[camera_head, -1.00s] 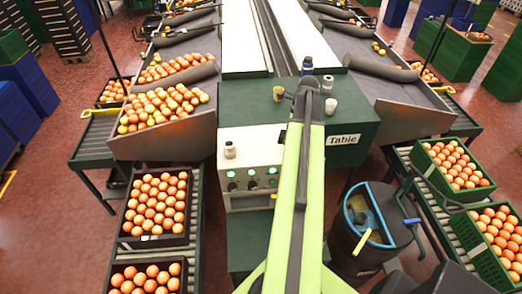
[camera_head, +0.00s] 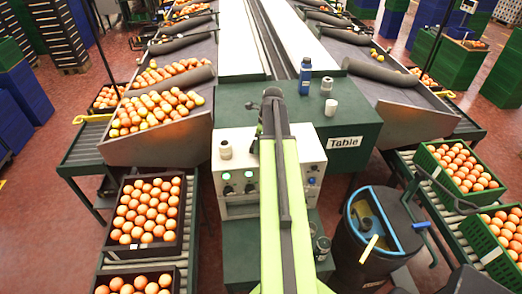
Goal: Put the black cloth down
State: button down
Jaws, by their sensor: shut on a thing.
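My arm (camera_head: 285,200), light green with a dark strip, reaches up the middle of the view to a dark joint (camera_head: 272,98) in front of the green table (camera_head: 235,100). My gripper is not visible; the arm hides what lies behind and below this joint. I cannot make out the black cloth anywhere in the view.
A blue bottle (camera_head: 304,76), a grey bottle (camera_head: 326,86) and a white cup (camera_head: 331,107) stand on the table. A pale cup (camera_head: 225,150) stands on the control box (camera_head: 230,165). A dark bin (camera_head: 350,255) is at right.

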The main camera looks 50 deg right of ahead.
jog(key=shift+x, duration=0.85)
jog(key=shift+s+r, duration=0.2)
jog(key=shift+r, duration=0.1)
jog(key=shift+f, duration=0.1)
jog(key=c, duration=1)
grip_release()
jog(key=shift+d+f, duration=0.1)
jog(key=shift+f, duration=0.05)
jog(key=shift+c, duration=0.2)
jog(key=o, duration=0.5)
jog(key=shift+c, duration=0.2)
jog(key=a+p+v, duration=0.1)
jog(key=p+v, duration=1.1)
jog(key=shift+d+r, duration=0.2)
jog(key=shift+d, duration=0.3)
